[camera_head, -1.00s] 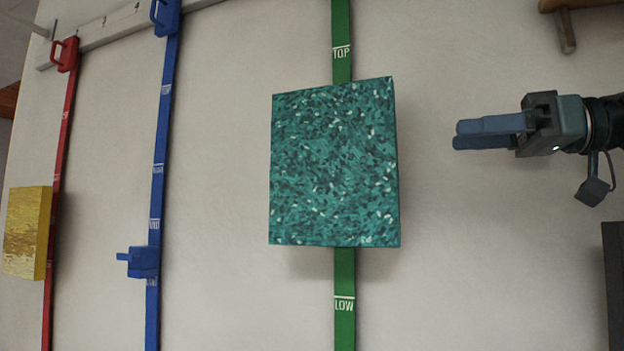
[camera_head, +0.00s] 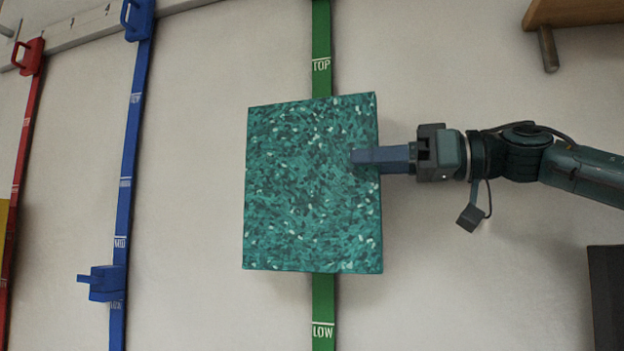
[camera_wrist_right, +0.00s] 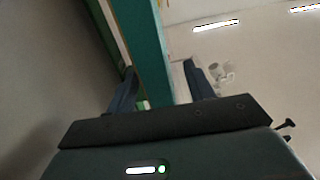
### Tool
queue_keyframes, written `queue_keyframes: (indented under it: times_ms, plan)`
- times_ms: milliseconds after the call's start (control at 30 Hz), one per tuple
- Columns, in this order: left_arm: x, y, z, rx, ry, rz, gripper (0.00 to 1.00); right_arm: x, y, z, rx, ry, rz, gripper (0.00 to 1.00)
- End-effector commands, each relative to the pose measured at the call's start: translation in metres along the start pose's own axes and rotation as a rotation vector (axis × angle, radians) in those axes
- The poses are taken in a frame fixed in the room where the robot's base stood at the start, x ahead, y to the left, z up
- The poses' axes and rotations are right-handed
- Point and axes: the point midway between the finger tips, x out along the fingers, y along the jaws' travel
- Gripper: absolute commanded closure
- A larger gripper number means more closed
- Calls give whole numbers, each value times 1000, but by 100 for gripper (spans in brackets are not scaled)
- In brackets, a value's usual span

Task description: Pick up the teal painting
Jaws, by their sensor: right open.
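The teal painting (camera_head: 305,200) hangs against the wall in front of the green strip, between its TOP and LOW marks. In the right wrist view the painting's teal edge (camera_wrist_right: 148,50) runs between the two spread fingers of my right gripper (camera_wrist_right: 160,85). The gripper is open around the edge, with gaps visible on both sides. What holds the painting to the strip is hidden behind it. My left gripper is not in view.
The green strip (camera_head: 322,40) shows above and below the painting. A blue strip (camera_head: 128,160) with a blue peg holder (camera_head: 103,283) and a red strip (camera_head: 20,150) run down the wall at left. A wooden shelf (camera_head: 575,12) is at upper right, a dark panel (camera_head: 606,290) at lower right.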

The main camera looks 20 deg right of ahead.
Motion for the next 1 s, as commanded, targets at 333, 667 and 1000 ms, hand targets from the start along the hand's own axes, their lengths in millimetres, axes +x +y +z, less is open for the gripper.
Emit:
queue_keyframes:
  times_ms: [333, 667, 1000]
  plan:
    - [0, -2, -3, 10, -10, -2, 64, 35, 4, -2, 0, 0, 1, 47]
    - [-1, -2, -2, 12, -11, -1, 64, 35, 4, -2, 0, 0, 1, 60]
    - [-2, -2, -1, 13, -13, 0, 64, 34, 4, -2, 0, 0, 1, 87]
